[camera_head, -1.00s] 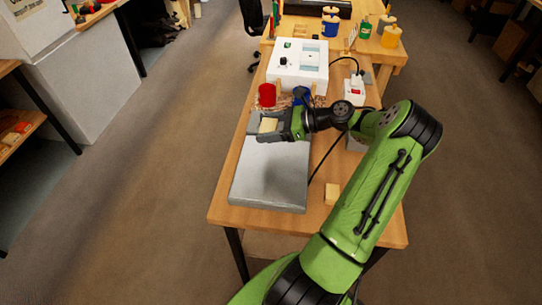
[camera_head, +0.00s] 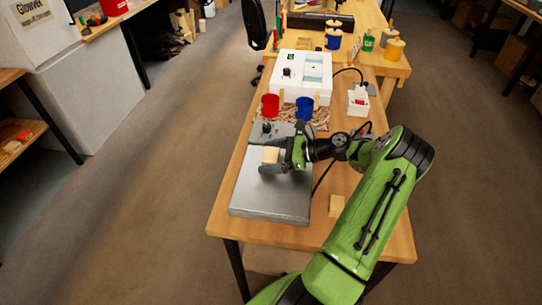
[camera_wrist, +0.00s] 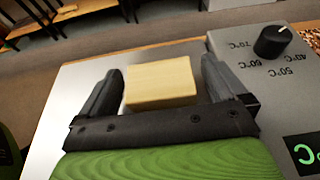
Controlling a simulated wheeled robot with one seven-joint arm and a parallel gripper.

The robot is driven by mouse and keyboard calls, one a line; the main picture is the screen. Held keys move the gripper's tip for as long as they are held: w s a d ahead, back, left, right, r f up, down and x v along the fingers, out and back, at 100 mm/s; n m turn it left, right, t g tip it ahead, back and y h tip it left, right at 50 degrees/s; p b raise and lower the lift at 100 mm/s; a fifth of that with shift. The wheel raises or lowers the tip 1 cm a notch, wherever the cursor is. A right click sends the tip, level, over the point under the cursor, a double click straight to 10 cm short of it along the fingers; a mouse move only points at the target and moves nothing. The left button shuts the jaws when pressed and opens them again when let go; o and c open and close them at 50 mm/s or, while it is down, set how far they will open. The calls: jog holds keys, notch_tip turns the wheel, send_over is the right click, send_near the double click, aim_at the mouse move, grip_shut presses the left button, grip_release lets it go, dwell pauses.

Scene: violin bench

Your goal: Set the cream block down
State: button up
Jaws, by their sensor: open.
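The cream block (camera_head: 271,155) is at the far part of the grey hot plate (camera_head: 262,198), near the plate's control panel. In the wrist view the cream block (camera_wrist: 162,84) appears to lie flat on the pale plate surface (camera_wrist: 85,80). My gripper (camera_wrist: 165,80) is open around it, one finger on each side, with a gap showing at both sides. In the head view my gripper (camera_head: 272,163) reaches in from the right, low over the plate. The block's underside is hidden.
A black dial (camera_wrist: 272,41) with temperature marks sits beside the block. A second cream block (camera_head: 336,205) lies on the bench right of the plate. Red (camera_head: 270,106) and blue (camera_head: 304,108) cups stand behind, before a white machine (camera_head: 299,76). The plate's near half is clear.

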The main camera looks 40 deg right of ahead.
jog(key=shift+r, duration=0.1)
jog(key=p+v, duration=0.4)
jog(key=v, duration=0.7)
jog(key=shift+r, duration=0.15)
jog(key=shift+s+d+r, duration=0.1)
jog(key=shift+s+d, duration=0.15)
jog(key=shift+s, duration=0.2)
jog(key=w+a+r+n+g+h, duration=0.1)
jog(key=w+a+r+n+g, duration=0.3)
jog(key=a, duration=0.3)
jog(key=w+a+r+n+g+h, duration=0.1)
jog(key=w+a+r+n+g, duration=0.15)
jog(key=a+n, duration=0.35)
jog(key=s+a+r+n+g+h, duration=0.1)
jog(key=a+r+n+h, duration=0.2)
jog(key=a, duration=0.4)
jog(key=s+a+r+n+g+h, duration=0.1)
jog(key=s+a+r+n, duration=0.1)
jog(key=a+r+n, duration=0.3)
jog(key=s+a+r+n+t+h, duration=0.1)
jog(key=s+a+n, duration=0.3)
jog(key=s, duration=0.3)
jog(key=s+a+r+n+t+h, duration=0.1)
jog(key=s+a+n+t, duration=0.1)
jog(key=s+a+n, duration=0.2)
jog(key=s+n, duration=0.2)
jog(key=s, duration=0.1)
jog(key=shift+s+h, duration=0.3)
